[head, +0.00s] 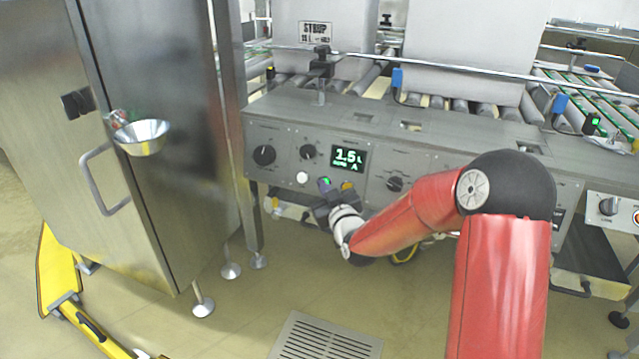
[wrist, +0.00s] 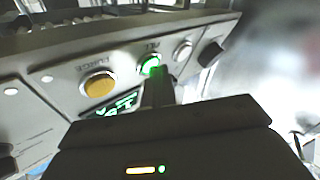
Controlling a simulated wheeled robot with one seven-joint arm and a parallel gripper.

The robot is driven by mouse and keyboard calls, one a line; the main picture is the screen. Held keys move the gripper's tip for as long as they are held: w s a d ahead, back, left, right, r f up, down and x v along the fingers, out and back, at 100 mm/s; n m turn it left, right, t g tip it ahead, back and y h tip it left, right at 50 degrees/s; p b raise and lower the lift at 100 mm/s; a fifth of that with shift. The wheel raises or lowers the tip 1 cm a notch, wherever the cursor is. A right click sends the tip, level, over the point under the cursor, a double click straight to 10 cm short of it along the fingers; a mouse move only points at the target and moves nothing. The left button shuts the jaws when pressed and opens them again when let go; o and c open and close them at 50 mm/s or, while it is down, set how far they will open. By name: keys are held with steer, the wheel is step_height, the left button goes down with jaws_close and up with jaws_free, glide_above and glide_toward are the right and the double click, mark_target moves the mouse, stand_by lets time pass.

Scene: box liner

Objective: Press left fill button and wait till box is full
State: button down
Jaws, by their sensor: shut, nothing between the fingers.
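The left control panel has a green-lit button (head: 325,182), which glows in the wrist view (wrist: 150,65) with lettering like "FILL" beside it. My gripper (wrist: 157,84) is shut and empty, its fingertips at the lower edge of that button; I cannot tell whether they press it. In the head view my gripper (head: 328,195) is just below the button. The display (head: 347,158) reads about 1.5 L in green. A light box (head: 290,40) labelled "SYRUP" stands on the rollers behind the left panel; its inside is out of view.
A yellow button (wrist: 98,85) and a white button (wrist: 183,51) flank the green one. A black knob (head: 264,155) sits further left. A second light box (head: 475,50) stands to the right. A steel cabinet (head: 150,130) with a handle stands left. The floor below is mostly clear.

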steer(key=shift+s+a+r+b, duration=0.1)
steer(key=shift+s+a+b, duration=0.1)
steer(key=shift+s, duration=0.2)
steer(key=shift+s+a+r+b, duration=0.1)
steer(key=shift+s+b, duration=0.05)
steer(key=shift+s, duration=0.2)
steer(key=s, duration=0.1)
steer(key=s+a+r, duration=0.1)
steer(key=s, duration=0.2)
steer(key=shift+s+a+r+b, duration=0.2)
steer(key=shift+a+r+b, duration=0.05)
steer(key=shift+r+b, duration=0.1)
steer(key=s+a+r+p, duration=0.3)
steer(key=s+r, duration=0.6)
steer(key=r, duration=0.1)
steer(key=shift+s+p, duration=0.15)
steer(key=shift+p, duration=0.25)
stand_by(0.4)
